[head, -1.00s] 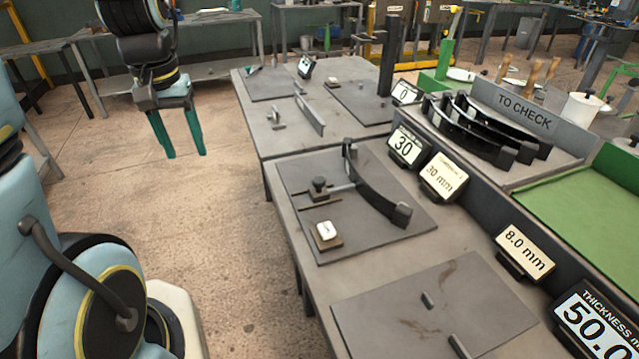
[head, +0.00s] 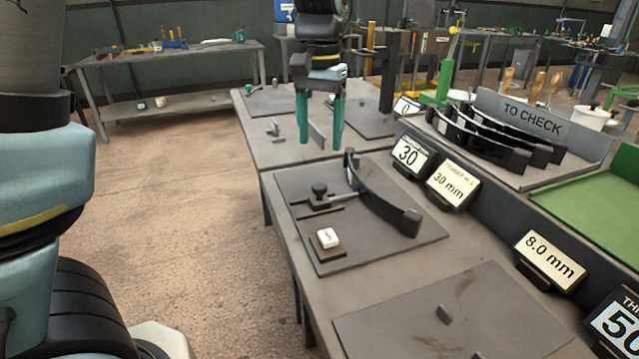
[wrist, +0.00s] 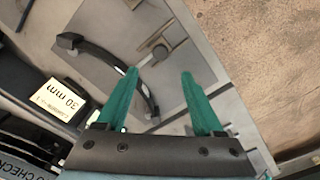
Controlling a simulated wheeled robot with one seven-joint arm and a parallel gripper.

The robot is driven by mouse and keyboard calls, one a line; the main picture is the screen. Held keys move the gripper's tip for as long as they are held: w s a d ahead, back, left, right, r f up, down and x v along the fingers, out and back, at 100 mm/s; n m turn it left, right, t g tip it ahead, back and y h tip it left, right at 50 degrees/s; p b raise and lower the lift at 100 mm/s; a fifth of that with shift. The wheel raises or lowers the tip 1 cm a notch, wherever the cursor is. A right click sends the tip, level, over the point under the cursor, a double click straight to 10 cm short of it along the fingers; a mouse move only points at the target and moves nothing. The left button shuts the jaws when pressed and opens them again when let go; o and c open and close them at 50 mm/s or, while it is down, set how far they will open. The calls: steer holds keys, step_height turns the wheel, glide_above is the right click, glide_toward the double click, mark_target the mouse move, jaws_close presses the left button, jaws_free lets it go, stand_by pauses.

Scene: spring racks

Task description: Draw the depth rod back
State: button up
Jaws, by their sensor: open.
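The depth rod (head: 343,199) is a thin grey rod on a dark plate (head: 290,188) on the bench. Its left end meets a black knob (head: 319,191) on a small slide block, and its right end is at or close to a curved black spring leaf (head: 378,201). In the wrist view the knob (wrist: 160,51) and the leaf (wrist: 105,58) show beyond the fingers. My gripper (head: 321,142), with green fingers, is open and empty. It hangs above the bench, behind the plate in the head view. The wrist view also shows the open fingers (wrist: 159,72).
A white button on a small block (head: 328,238) sits near the plate's front left. Displays reading 30 (head: 408,156) and 30 mm (head: 453,184) stand to the right. A "TO CHECK" tray (head: 530,118) holds several black leaves. Floor at left is clear.

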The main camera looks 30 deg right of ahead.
mark_target(319, 186)
step_height(319, 186, down, 10)
steer(key=shift+f+p, duration=0.15)
steer(key=shift+p, duration=0.3)
jaws_close()
stand_by(0.5)
stand_by(0.9)
